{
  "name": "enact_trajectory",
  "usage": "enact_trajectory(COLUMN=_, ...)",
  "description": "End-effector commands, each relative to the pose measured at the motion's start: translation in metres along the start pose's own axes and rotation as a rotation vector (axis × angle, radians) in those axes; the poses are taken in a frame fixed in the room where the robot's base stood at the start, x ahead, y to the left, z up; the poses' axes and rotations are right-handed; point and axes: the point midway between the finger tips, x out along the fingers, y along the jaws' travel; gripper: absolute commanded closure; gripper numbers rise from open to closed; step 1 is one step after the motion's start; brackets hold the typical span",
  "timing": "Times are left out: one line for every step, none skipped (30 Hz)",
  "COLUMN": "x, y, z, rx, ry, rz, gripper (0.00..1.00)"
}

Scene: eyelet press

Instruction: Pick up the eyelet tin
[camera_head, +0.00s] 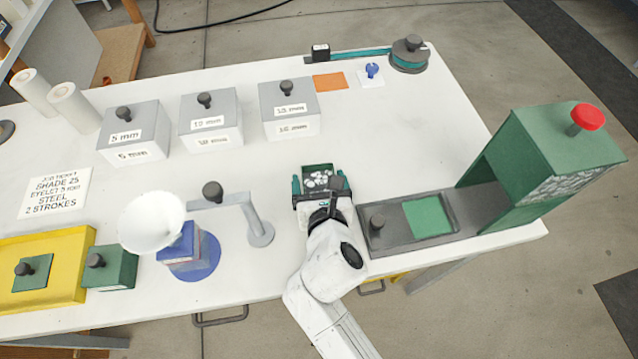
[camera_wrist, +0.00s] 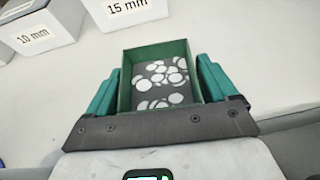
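The eyelet tin is a small open-topped green box (camera_wrist: 126,88) with pale round eyelets on its dark floor. In the head view the tin (camera_head: 319,168) is on or just above the white table, near the middle of its front part. My gripper (camera_wrist: 160,78) has one teal finger along each side wall of the tin. In the head view my gripper (camera_head: 320,184) reaches in from the table's front edge. The fingers lie very close to both walls, but I cannot tell whether they press on them. The tin's underside is hidden.
A grey crank arm (camera_head: 258,228) and white funnel (camera_head: 151,220) stand left. Grey size-marked boxes (camera_head: 290,108) stand behind. The table between is clear.

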Motion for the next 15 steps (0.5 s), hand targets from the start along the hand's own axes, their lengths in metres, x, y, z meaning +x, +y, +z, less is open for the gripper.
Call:
enact_trajectory(x=-0.0001, y=0.0001, z=-0.0001, rx=0.000, ry=0.000, rz=0.000, gripper=0.19)
enact_trajectory(x=-0.0002, y=0.0001, z=-0.0001, rx=0.000, ry=0.000, rz=0.000, gripper=0.22)
enact_trajectory(x=-0.0002, y=0.0001, z=-0.0001, rx=0.000, ry=0.000, rz=0.000, gripper=0.26)
enact_trajectory(x=-0.0002, y=0.0001, z=-0.0001, rx=0.000, ry=0.000, rz=0.000, gripper=0.29)
enact_trajectory(x=-0.0002, y=0.0001, z=-0.0001, rx=0.000, ry=0.000, rz=0.000, gripper=0.32)
enact_trajectory(x=-0.0002, y=0.0001, z=-0.0001, rx=0.000, ry=0.000, rz=0.000, gripper=0.35)
enact_trajectory(x=-0.0002, y=0.0001, z=-0.0001, rx=0.000, ry=0.000, rz=0.000, gripper=0.38)
enact_trajectory(x=-0.0002, y=0.0001, z=-0.0001, rx=0.000, ry=0.000, rz=0.000, gripper=0.41)
enact_trajectory(x=-0.0002, y=0.0002, z=-0.0001, rx=0.000, ry=0.000, rz=0.000, gripper=0.45)
enact_trajectory(x=-0.0002, y=0.0001, z=-0.0002, rx=0.000, ry=0.000, rz=0.000, gripper=0.48)
enact_trajectory(x=-0.0002, y=0.0001, z=-0.0002, rx=0.000, ry=0.000, rz=0.000, gripper=0.51)
enact_trajectory(x=-0.0003, y=0.0001, z=-0.0001, rx=0.000, ry=0.000, rz=0.000, gripper=0.55)
enact_trajectory(x=-0.0003, y=0.0001, z=-0.0002, rx=0.000, ry=0.000, rz=0.000, gripper=0.57)
enact_trajectory(x=-0.0003, y=0.0002, z=-0.0002, rx=0.000, ry=0.000, rz=0.000, gripper=0.60)
enact_trajectory(x=-0.0003, y=0.0002, z=-0.0002, rx=0.000, ry=0.000, rz=0.000, gripper=0.64)
